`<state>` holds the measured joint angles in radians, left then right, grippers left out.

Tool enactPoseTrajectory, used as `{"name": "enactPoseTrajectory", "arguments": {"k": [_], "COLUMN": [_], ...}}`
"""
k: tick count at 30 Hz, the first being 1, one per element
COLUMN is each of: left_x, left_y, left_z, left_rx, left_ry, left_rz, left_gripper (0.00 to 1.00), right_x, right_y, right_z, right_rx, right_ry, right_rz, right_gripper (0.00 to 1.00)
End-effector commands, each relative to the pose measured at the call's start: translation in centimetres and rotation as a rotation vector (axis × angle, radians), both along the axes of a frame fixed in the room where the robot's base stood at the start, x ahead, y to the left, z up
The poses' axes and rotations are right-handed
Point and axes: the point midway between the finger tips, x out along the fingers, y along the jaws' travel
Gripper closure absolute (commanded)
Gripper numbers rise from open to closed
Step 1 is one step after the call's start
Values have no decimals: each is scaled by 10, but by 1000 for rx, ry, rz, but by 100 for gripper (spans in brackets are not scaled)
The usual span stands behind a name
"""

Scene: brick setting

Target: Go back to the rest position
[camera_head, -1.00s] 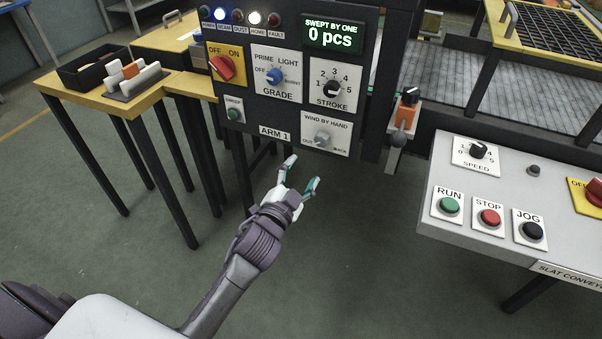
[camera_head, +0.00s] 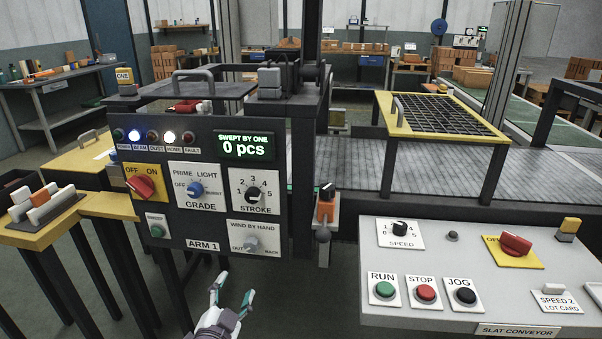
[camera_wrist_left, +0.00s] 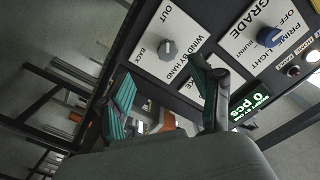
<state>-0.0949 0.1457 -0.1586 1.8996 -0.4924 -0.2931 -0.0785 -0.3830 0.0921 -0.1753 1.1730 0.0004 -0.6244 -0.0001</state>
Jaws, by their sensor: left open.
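My left gripper (camera_head: 231,297) is at the bottom of the head view, below the Arm 1 panel (camera_head: 172,222). Its two teal-padded fingers are apart with nothing between them. In the left wrist view the open fingers (camera_wrist_left: 165,105) show in front of the panel, near the wind-by-hand knob (camera_wrist_left: 168,48). That grey knob also shows in the head view (camera_head: 251,243), above the gripper and apart from it. The panel's display (camera_head: 245,147) reads 0 pcs. My right gripper is in neither view.
The slat conveyor console (camera_head: 470,235) with run, stop and jog buttons stands to the right. A yellow-topped table (camera_head: 100,206) with a small rack (camera_head: 45,208) stands at the left. A lever with an orange block (camera_head: 325,212) sits beside the panel. Open floor lies below.

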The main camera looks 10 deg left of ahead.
Motion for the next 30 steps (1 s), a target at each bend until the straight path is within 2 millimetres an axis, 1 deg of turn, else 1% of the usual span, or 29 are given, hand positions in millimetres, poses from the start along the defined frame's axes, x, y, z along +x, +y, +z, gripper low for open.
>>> {"name": "enactPoseTrajectory", "arguments": {"k": [1, 2, 5, 6, 8, 9, 11, 12, 14, 15, 17, 18, 21, 23, 24, 26, 27, 29, 30], "left_x": [-3, -5, -19, -28, -46, -60, -83, -101, -130, -151, -181, -202, -246, -270, -286, -308, -322, -343, -357], "left_y": [1, 2, 5, 6, 8, 9, 10, 11, 11, 12, 12, 12, 12, 11, 11, 11, 10, 10, 9], "left_z": [-21, -34, -97, -126, -169, -197, -237, -263, -299, -322, -351, -368, -401, -416, -425, -436, -443, -452, -458], "left_rx": [-13, -23, -69, -91, -125, -146, -177, -197, -226, -244, -270, -286, -315, -330, -340, -351, -360, -370, -378], "left_ry": [46, 79, 225, 293, 400, 469, 572, 642, 742, 809, 903, 959, 1075, 1135, 1174, 1225, 1259, 1307, 1338], "left_rz": [4, 9, 32, 45, 65, 79, 103, 121, 147, 166, 195, 213, 253, 274, 289, 308, 321, 340, 354], "left_gripper": [35, 35, 35, 35, 35, 35, 35, 35, 35, 35, 35, 35, 35, 35, 35, 35, 35, 35, 35], "right_x": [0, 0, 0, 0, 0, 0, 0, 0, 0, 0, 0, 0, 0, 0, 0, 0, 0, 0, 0], "right_y": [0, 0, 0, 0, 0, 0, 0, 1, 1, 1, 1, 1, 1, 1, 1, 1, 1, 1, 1], "right_z": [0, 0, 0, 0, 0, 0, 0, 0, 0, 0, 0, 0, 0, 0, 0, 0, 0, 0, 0], "right_rx": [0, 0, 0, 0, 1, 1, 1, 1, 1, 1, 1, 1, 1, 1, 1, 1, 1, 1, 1], "right_ry": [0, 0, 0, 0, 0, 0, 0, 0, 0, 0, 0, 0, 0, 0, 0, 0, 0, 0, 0], "right_rz": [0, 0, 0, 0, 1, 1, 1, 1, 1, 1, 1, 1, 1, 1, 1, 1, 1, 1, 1], "right_gripper": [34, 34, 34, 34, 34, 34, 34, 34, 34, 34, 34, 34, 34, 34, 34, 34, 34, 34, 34]}}
